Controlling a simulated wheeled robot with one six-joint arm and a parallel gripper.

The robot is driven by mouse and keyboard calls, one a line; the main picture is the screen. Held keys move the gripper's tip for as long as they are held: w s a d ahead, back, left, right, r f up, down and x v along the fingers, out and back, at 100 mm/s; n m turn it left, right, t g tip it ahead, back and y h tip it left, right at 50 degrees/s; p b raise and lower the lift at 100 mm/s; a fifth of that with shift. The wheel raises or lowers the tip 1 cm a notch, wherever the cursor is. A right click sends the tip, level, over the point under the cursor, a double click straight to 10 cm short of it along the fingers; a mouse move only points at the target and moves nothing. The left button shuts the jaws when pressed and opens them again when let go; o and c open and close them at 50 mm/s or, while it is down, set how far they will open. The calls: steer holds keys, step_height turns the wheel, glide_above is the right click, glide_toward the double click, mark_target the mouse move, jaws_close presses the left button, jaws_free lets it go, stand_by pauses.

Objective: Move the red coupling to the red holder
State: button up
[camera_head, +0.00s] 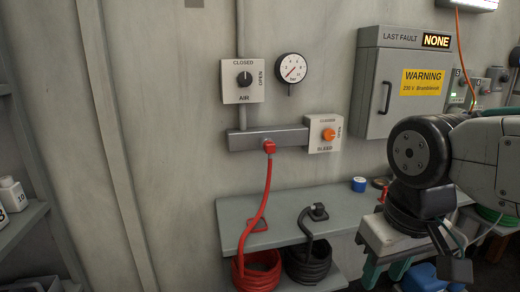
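The red coupling (269,146) is on the front of the grey wall manifold (240,141). A red hose (262,200) hangs from it down to a red coil below the bench. A small red frame, which looks like the red holder (259,226), lies on the bench top beside the hose; nothing shows in it. My gripper (386,274) is at the lower right, pointing down, well right of the coupling and apart from it. Its teal fingers appear spread with nothing between them; their tips are partly unclear.
The AIR knob (245,79) points up toward CLOSED; the orange BLEED knob (328,135) is right of the manifold. A gauge (291,69) hangs above. A black coupling (318,211) stands on the grey bench (231,210). A blue roll (359,184) is at its back.

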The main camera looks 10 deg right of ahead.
steer(key=shift+o, duration=2.6)
steer(key=shift+w, duration=0.25)
steer(key=t, duration=1.6)
glide_toward(271, 150)
steer(key=shift+w+f+t, duration=0.2)
steer(key=shift+w+t, duration=0.1)
steer(key=shift+w, duration=0.55)
steer(key=shift+w, duration=4.5)
